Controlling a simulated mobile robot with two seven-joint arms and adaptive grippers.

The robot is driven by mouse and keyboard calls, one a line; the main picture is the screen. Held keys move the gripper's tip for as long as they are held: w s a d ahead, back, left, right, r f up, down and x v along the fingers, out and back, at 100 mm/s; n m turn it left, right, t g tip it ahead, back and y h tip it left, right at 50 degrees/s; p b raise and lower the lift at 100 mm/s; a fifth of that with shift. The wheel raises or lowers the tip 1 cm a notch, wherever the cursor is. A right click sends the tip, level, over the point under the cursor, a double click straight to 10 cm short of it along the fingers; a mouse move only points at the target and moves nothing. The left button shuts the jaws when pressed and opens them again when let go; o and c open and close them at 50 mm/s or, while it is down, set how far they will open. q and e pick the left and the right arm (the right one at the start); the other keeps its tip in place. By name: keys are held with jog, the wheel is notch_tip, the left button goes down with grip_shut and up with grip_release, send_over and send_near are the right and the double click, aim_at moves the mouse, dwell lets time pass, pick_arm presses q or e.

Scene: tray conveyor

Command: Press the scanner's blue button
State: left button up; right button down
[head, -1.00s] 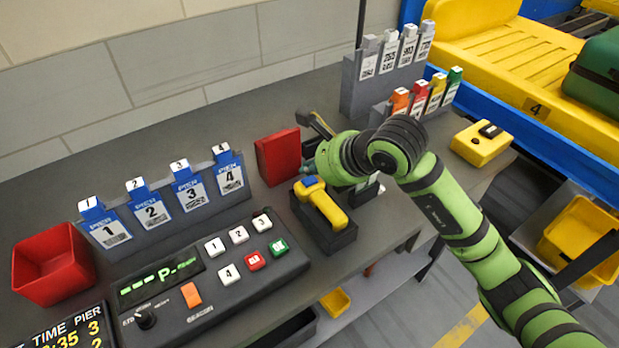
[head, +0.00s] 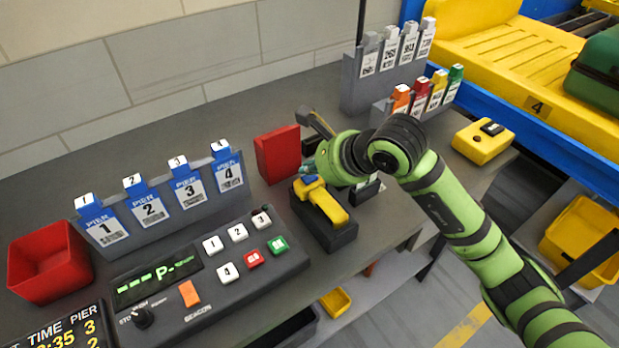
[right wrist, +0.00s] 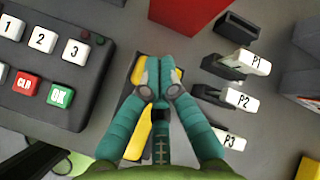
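The yellow scanner (head: 327,204) lies in a black cradle (head: 325,235) on the grey counter. Its blue button (head: 309,181) shows at its far end in the head view, partly covered. My right gripper (head: 308,170) is low over that end, its fingertips at or just above the button; I cannot tell whether they touch it. In the right wrist view the teal fingers of my right gripper (right wrist: 160,78) are together, with nothing seen between them. They hide the button there, and yellow scanner parts (right wrist: 137,142) show around them. My left gripper is not in view.
A keypad console (head: 207,273) stands left of the scanner. A red box (head: 278,154) is close behind it. Small label holders, including P2 (right wrist: 238,98), are close on the other side. A yellow device (head: 482,142) lies at the counter's right.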

aim_at(312, 180)
jog(key=shift+f+b, duration=0.4)
jog(key=shift+f, duration=0.05)
dwell(0.7)
jog(key=shift+r, duration=0.15)
jog(key=shift+r+p, duration=0.35)
jog(key=shift+r, duration=0.35)
jog(key=shift+r, duration=0.1)
jog(key=shift+r+p, duration=1.35)
jog(key=shift+r, duration=1.1)
